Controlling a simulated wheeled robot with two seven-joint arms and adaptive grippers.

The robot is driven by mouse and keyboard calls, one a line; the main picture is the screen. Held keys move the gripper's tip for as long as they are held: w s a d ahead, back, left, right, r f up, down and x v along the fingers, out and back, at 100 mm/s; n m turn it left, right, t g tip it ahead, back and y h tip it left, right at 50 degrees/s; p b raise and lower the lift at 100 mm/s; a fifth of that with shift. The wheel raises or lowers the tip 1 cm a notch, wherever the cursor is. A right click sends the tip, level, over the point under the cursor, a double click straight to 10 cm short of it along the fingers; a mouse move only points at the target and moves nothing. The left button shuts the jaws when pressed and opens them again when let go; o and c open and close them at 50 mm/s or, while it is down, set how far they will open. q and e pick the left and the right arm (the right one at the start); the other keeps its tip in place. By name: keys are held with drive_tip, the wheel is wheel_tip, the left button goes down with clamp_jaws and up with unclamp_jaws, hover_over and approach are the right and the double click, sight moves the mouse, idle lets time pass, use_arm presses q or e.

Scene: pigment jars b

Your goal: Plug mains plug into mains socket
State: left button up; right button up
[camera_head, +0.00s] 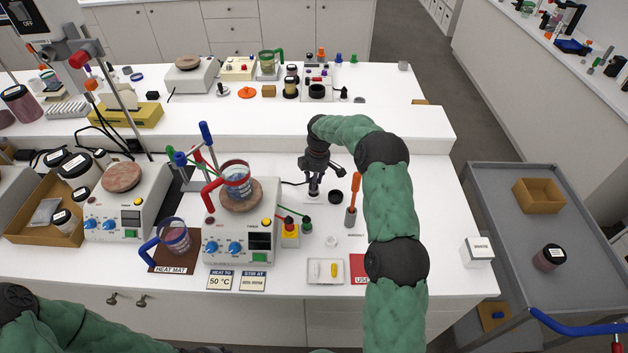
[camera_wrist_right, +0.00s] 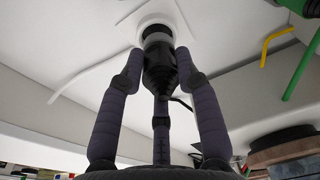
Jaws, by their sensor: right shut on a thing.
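My right gripper (camera_head: 318,178) reaches down over the white bench, its fingers closed around a black mains plug. In the right wrist view the plug (camera_wrist_right: 158,68) sits between the fingers, and its far end meets a round white fitting (camera_wrist_right: 155,28), which looks like the mains socket. I cannot tell whether the plug is fully seated or only touching. A dark cable (camera_wrist_right: 184,104) trails from the plug. In the head view the plug and socket are small and partly hidden by the fingers. My left arm shows at the bottom left; its gripper is out of view.
Left of the right gripper stands a hotplate (camera_head: 234,248) with a beaker (camera_head: 237,180) on top. A black ring (camera_head: 336,197), an orange-handled tool in a grey holder (camera_head: 351,218) and a small white tray (camera_head: 326,271) lie close by. A raised shelf (camera_head: 400,128) runs behind.

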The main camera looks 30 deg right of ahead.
drive_tip(key=shift+f+b, duration=0.8)
drive_tip(key=shift+f, duration=0.5)
drive_tip(key=o, duration=1.2)
drive_tip(key=r, duration=0.8)
drive_tip(key=d+r, duration=0.1)
drive_tip(key=r, duration=0.3)
drive_tip(key=shift+s, duration=0.2)
